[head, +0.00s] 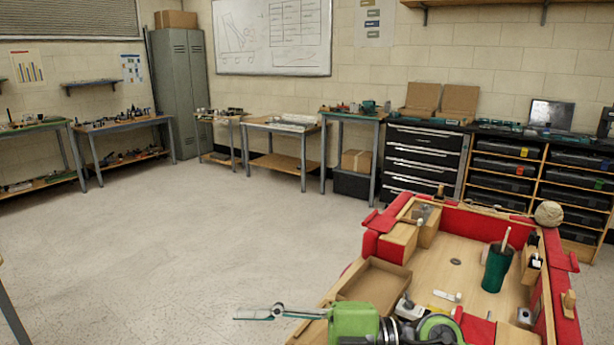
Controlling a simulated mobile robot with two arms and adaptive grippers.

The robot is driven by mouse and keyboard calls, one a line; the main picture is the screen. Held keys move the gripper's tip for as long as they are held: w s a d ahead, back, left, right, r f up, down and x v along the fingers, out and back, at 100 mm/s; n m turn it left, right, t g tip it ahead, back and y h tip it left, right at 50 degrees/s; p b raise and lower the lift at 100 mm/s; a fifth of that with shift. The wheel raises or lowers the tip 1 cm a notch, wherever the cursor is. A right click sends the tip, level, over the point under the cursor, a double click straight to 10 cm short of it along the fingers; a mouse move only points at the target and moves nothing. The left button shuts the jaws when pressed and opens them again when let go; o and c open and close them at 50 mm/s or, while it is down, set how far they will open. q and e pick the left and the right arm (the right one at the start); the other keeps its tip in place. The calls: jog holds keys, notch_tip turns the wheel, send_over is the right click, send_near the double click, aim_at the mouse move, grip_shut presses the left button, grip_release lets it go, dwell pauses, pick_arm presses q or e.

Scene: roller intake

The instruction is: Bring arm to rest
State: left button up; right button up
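One of my arms, green and grey, shows at the bottom edge, in front of the red-walled wooden bench. It comes in from the right side of the picture, so I take it as my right arm. A thin grey gripper (262,313) points left from its green end, over the floor. I see nothing held in it, but its fingers are too small and edge-on to tell open from shut. My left gripper is not in view.
The bench (462,254) stands close at the lower right, with a dark green cup (496,268), a shallow cardboard tray (374,284) and a ball of twine (548,213). The floor (190,230) at left is clear. Tables, a locker (180,95) and drawers (421,157) line the walls.

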jog(key=w+d+r+m+t+h, duration=0.1)
jog(key=w+d+r+m+t, duration=0.3)
jog(key=m+t, duration=0.45)
jog(key=w+d+r+m+t+h, duration=0.2)
jog(key=w+d+m+t, duration=0.4)
jog(key=t, duration=0.3)
jog(key=d+f+m+g+h, duration=0.2)
jog(key=d+f+m+h, duration=1.2)
jog(key=f, duration=0.4)
jog(key=s+d+f+g+h, duration=0.1)
jog(key=s+d+f+g, duration=0.15)
jog(key=s+f, duration=0.35)
jog(key=s+d+f+g+h, duration=0.1)
jog(key=s+d+f+g, duration=0.1)
jog(key=s+f+g, duration=0.45)
jog(key=s+f+n+g+y, duration=0.1)
jog(key=s+f+g, duration=0.1)
jog(key=s+f, duration=0.4)
jog(key=s+f+g, duration=0.2)
jog(key=s+f, duration=0.2)
jog(key=s, duration=0.5)
notch_tip(320, 180, down, 25)
jog(key=s+d+f+g, duration=0.2)
jog(key=s+f, duration=1.5)
jog(key=s, duration=0.1)
jog(key=shift+d, duration=0.2)
